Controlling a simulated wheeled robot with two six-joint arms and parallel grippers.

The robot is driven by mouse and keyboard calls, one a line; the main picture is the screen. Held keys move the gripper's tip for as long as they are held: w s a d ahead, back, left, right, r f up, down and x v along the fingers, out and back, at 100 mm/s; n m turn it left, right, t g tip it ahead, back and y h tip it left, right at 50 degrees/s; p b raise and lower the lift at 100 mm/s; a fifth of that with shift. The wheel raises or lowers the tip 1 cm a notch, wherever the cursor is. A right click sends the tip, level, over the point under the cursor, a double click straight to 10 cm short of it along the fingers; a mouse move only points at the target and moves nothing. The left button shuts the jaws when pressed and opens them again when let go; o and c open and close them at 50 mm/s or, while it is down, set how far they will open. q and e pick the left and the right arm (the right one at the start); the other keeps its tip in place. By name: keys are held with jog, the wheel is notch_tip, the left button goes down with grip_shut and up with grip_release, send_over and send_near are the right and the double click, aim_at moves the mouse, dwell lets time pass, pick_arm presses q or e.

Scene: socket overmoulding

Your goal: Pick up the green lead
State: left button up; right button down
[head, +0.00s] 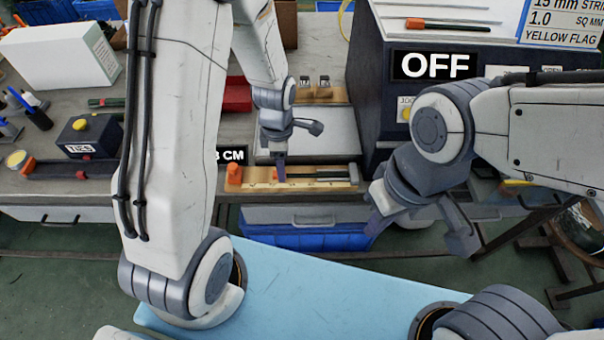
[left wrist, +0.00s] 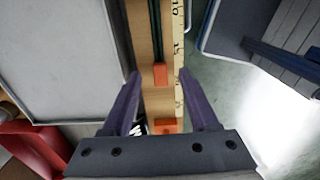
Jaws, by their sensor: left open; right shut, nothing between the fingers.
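The green lead (head: 325,173) lies along a wooden ruler board (head: 310,186) at the bench's front edge, its orange end (head: 278,173) to the left. In the left wrist view the green lead (left wrist: 156,28) runs away from me, its orange end (left wrist: 160,73) between my fingertips. My left gripper (head: 281,165) is open and points down over that orange end; it also shows in the left wrist view (left wrist: 160,78). I see no grip on the lead. My right gripper (head: 379,215) is shut and empty, in front of the bench at the right.
An orange block (head: 235,174) sits at the board's left end. A grey tray (head: 325,137) lies behind the board, and a red bin (head: 236,95) behind-left. The dark machine with the OFF display (head: 436,66) stands at the right. A blue crate (head: 310,238) is below the bench.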

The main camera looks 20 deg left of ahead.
pick_arm(q)
notch_tip(320, 180, down, 2)
jog(key=shift+f, duration=0.15)
grip_shut()
